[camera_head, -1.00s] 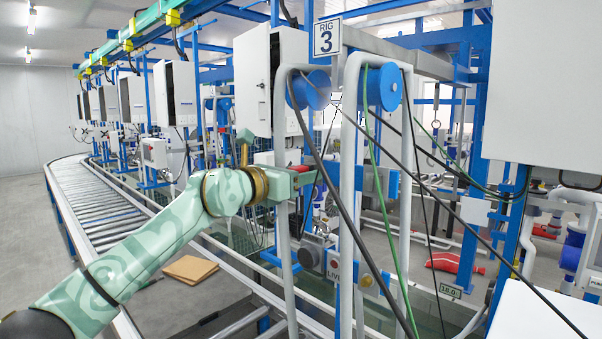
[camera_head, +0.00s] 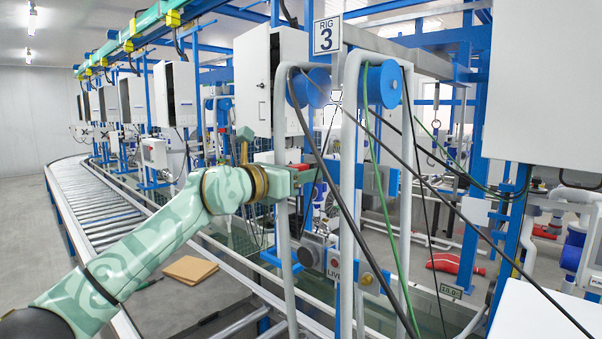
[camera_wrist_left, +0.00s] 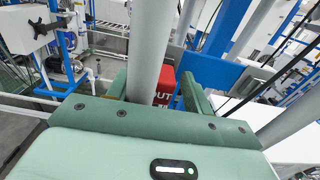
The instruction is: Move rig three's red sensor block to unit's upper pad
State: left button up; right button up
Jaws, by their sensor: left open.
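The red sensor block (camera_wrist_left: 164,84) shows in the left wrist view, partly hidden behind a grey upright tube, with white lettering ending in "OUT" on it. In the head view a small red part (camera_head: 300,167) shows at the gripper's tip beside the rig's front tube. My left gripper (camera_head: 303,181) is open at rig three. In the wrist view its green fingers (camera_wrist_left: 158,92) stand either side of the tube and the block; I cannot tell whether they touch the block. I cannot make out the upper pad for certain. My right gripper is out of view.
The rig 3 sign (camera_head: 327,36) hangs above grey bent tubes (camera_head: 283,130), blue reels (camera_head: 382,85) and hanging cables close to the gripper. A blue plate (camera_wrist_left: 210,70) is right of the block. A roller conveyor (camera_head: 92,205) runs at left; cardboard (camera_head: 191,269) lies low.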

pick_arm(q)
jog(key=shift+c, duration=0.3)
grip_shut()
jog(key=shift+b+v, duration=2.85)
jog(key=shift+v, duration=0.1)
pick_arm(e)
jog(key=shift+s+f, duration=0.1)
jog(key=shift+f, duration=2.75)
